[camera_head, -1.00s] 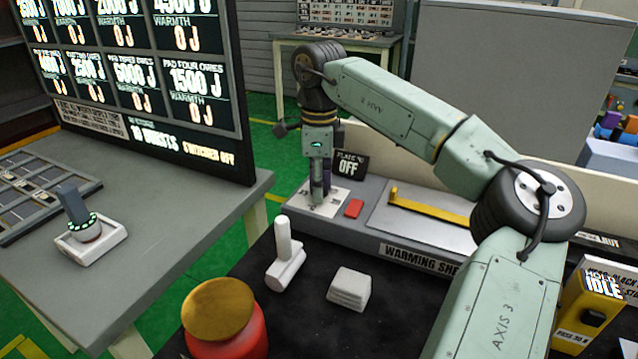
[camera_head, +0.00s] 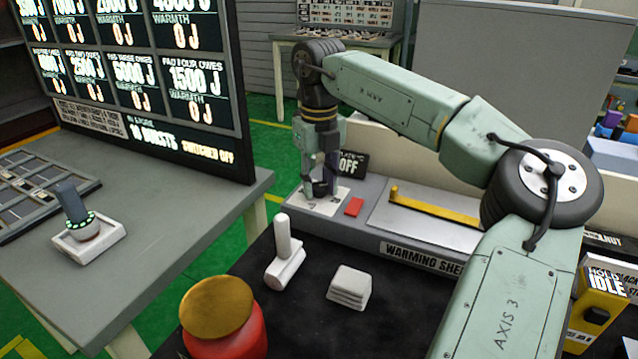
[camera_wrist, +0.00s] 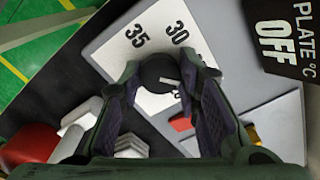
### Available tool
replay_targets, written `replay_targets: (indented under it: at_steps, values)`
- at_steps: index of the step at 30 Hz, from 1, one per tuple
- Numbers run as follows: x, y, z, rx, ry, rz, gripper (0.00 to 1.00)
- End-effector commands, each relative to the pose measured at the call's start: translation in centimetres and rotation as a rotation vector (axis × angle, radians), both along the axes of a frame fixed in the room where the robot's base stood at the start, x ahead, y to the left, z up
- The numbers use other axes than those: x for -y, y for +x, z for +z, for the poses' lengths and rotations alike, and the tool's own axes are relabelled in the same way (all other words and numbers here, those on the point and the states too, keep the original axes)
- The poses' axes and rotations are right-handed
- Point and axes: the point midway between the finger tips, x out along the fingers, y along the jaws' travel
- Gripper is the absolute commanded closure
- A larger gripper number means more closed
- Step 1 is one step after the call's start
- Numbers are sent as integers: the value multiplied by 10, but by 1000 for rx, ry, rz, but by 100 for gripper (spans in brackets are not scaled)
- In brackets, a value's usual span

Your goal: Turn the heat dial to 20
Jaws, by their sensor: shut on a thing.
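The heat dial (camera_wrist: 160,72) is a round dark knob with a pale pointer mark, on a white plate (camera_wrist: 101,53) printed with numbers; 35 and 30 show, and the rest are hidden. My gripper (camera_head: 320,190) is down at this plate on the left end of the warming shelf. In the wrist view its two fingers (camera_wrist: 166,92) are on either side of the dial and shut on it. The pointer mark points right and slightly down in the wrist view. A black display (camera_wrist: 284,42) reads "PLATE °C OFF".
A red block (camera_head: 354,207) lies just right of the dial plate. A yellow bar (camera_head: 430,207) lies on the metal shelf plate further right. A white handled piece (camera_head: 286,262), a white stack (camera_head: 349,287) and a red jar with a gold lid (camera_head: 218,312) stand in front.

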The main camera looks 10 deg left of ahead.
Motion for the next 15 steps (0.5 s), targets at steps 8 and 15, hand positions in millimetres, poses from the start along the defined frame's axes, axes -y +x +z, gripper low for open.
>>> replay_targets:
  at_steps: [8,15]
  values:
    - [1,0,-1,0,-3,-263,97]
    - [1,0,-1,0,-1,-468,97]
